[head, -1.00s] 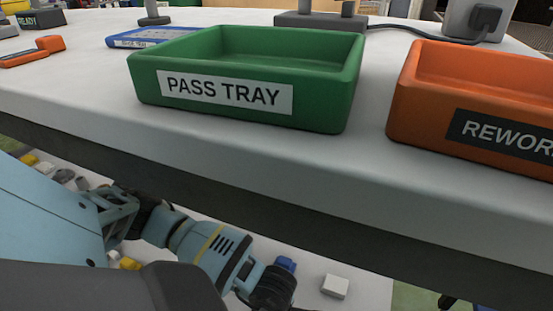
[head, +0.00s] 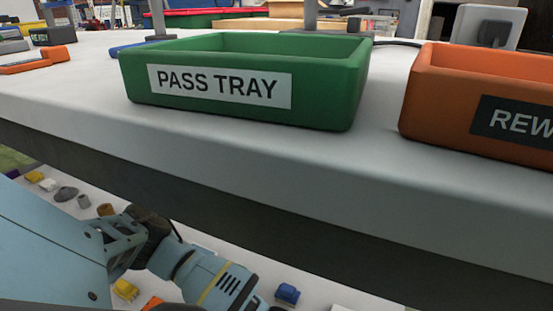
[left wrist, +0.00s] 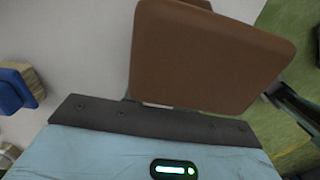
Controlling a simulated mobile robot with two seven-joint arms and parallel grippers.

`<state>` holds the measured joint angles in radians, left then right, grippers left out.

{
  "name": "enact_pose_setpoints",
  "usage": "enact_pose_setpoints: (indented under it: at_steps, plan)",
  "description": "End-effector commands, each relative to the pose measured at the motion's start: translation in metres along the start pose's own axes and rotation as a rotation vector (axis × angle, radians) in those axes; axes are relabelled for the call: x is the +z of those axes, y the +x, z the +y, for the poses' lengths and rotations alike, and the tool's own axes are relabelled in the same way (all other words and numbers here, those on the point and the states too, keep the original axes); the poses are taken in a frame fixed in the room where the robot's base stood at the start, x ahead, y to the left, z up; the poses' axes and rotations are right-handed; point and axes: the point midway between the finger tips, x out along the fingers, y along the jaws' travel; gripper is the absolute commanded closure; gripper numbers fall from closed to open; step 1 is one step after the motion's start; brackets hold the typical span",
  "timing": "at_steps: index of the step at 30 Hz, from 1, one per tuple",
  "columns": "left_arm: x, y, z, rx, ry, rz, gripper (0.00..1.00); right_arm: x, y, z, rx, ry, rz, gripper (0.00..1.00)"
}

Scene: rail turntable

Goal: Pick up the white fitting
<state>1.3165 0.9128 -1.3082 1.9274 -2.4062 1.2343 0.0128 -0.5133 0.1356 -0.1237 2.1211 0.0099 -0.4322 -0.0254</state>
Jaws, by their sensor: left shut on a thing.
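A white block (head: 340,307), which looks like the fitting, lies on the pale lower surface at the bottom edge of the head view; only a sliver of it shows. A blue piece (head: 287,293) lies to its left. My left arm reaches down below the table edge in the head view, and its gripper is cut off there. In the left wrist view my left gripper (left wrist: 175,112) is shut on a brown block (left wrist: 210,55) with rounded corners. The block hides the fingertips. My right gripper is not in view.
The green pass tray (head: 320,110) and orange rework tray (head: 430,115) stand on the table (head: 385,165) above. The table's front edge overhangs the lower surface. Several small yellow, grey and brown pieces lie at the lower left. The green tray looks empty.

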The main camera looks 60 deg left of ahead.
Motion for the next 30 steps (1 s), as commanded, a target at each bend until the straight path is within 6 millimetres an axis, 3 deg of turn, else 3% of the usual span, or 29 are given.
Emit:
enact_pose_setpoints:
  at_steps: [3,14,27,30]
  plan:
    - [0.001,-0.001,0.000,0.001,0.000,-0.002,0.99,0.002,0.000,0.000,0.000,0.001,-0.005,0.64]
    - [0.001,-0.004,0.000,0.000,0.000,-0.002,0.99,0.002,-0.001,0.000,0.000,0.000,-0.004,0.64]
    - [0.001,-0.038,0.001,0.003,0.001,-0.003,0.99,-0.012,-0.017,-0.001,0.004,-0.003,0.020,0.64]
    - [-0.006,-0.038,-0.010,-0.002,0.002,0.000,0.99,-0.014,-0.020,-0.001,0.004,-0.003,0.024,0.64]
